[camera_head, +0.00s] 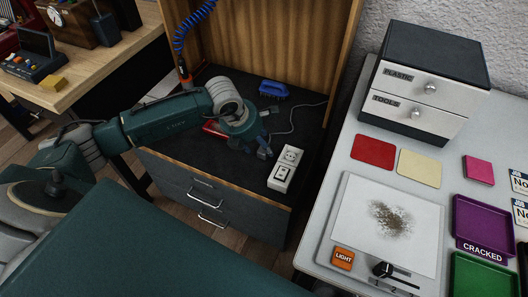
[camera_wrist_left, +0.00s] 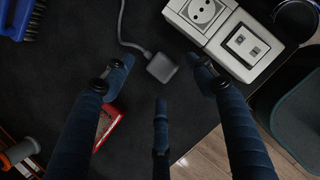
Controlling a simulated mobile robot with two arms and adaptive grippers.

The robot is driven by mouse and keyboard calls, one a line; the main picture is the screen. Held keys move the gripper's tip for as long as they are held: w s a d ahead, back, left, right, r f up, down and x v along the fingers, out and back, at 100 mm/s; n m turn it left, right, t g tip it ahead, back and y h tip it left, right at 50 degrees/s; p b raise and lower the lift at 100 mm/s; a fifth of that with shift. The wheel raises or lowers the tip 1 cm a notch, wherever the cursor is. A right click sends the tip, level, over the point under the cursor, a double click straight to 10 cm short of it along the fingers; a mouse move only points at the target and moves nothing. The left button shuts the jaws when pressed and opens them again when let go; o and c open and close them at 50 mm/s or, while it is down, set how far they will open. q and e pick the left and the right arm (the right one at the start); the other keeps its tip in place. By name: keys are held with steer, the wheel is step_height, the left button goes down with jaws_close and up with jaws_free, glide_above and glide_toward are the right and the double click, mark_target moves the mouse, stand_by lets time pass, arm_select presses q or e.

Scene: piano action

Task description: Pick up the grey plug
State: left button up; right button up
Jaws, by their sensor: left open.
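The grey plug (camera_wrist_left: 162,68) lies on the dark cabinet top with its grey cable running up and left in the left wrist view. In the head view I cannot make the plug out clearly; my gripper seems to cover it. My left gripper (camera_wrist_left: 158,82) is open and empty, its fingers spread around the plug in the picture; it also shows in the head view (camera_head: 260,149), above the cabinet top. I cannot tell how high its fingertips are above the plug. My right gripper is in neither view.
A white socket block (camera_wrist_left: 225,35) lies just right of the plug, close to a fingertip. A blue brush (camera_head: 273,89) lies at the back of the cabinet top (camera_head: 225,80). A white table (camera_head: 318,245) stands to the right.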

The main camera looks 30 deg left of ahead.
mark_target(262, 150)
arm_select(q)
steer(key=x, duration=0.3)
steer(key=shift+w+f, duration=0.1)
steer(key=shift+f, duration=0.05)
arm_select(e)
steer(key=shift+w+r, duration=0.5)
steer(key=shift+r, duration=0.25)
arm_select(q)
steer(key=shift+c, duration=0.5)
steer(key=c, duration=1)
steer(key=shift+c, duration=0.2)
steer(key=shift+r, duration=0.5)
steer(key=shift+c, duration=0.6)
step_height(262, 150, up, 9)
steer(key=shift+r+p, duration=0.1)
steer(key=shift+p, duration=0.3)
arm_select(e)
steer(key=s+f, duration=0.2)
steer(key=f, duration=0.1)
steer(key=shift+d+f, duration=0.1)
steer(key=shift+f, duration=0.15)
